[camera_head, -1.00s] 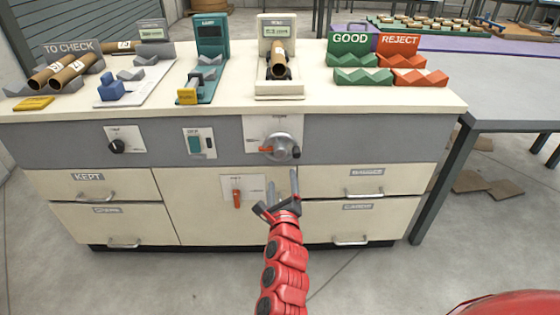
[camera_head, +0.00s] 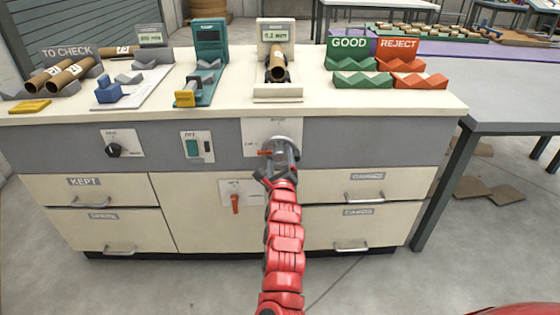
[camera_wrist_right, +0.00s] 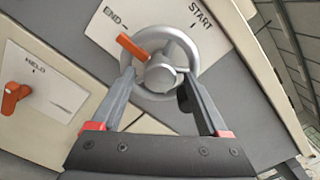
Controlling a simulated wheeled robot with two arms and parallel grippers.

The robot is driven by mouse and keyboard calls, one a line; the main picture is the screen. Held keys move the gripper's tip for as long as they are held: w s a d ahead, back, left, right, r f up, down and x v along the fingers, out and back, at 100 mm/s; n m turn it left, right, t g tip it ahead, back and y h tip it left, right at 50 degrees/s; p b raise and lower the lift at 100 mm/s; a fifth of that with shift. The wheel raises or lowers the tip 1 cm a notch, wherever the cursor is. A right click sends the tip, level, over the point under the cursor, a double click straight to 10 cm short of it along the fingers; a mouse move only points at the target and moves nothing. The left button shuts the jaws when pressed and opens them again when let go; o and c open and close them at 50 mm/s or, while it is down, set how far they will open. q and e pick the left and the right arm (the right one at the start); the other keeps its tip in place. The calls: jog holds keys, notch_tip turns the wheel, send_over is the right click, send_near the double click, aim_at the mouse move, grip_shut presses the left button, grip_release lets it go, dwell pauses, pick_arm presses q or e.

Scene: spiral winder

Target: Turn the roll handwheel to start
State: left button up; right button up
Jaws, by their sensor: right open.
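The roll handwheel (camera_wrist_right: 187,50) is a grey metal ring with a round hub (camera_wrist_right: 160,73) and an orange pointer (camera_wrist_right: 131,46). The pointer is turned toward the END mark on its white plate (camera_wrist_right: 225,45), away from START. In the head view the handwheel (camera_head: 291,143) sits on the cabinet's grey front panel, partly hidden by my right gripper (camera_head: 281,163). In the right wrist view my right gripper (camera_wrist_right: 160,82) is open, with one finger on each side of the hub, in front of the wheel's lower part. I cannot tell whether the fingers touch it. My left gripper is out of view.
An orange lever (camera_head: 235,203) on a plate marked HELD sits below and left of the wheel. A black knob (camera_head: 114,150) and a switch plate (camera_head: 198,147) are further left. A cardboard tube (camera_head: 277,68) rests on the stand above. Drawer handles (camera_head: 364,198) stick out at the lower right.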

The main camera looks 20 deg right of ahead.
grip_shut()
jog(key=shift+n, duration=0.3)
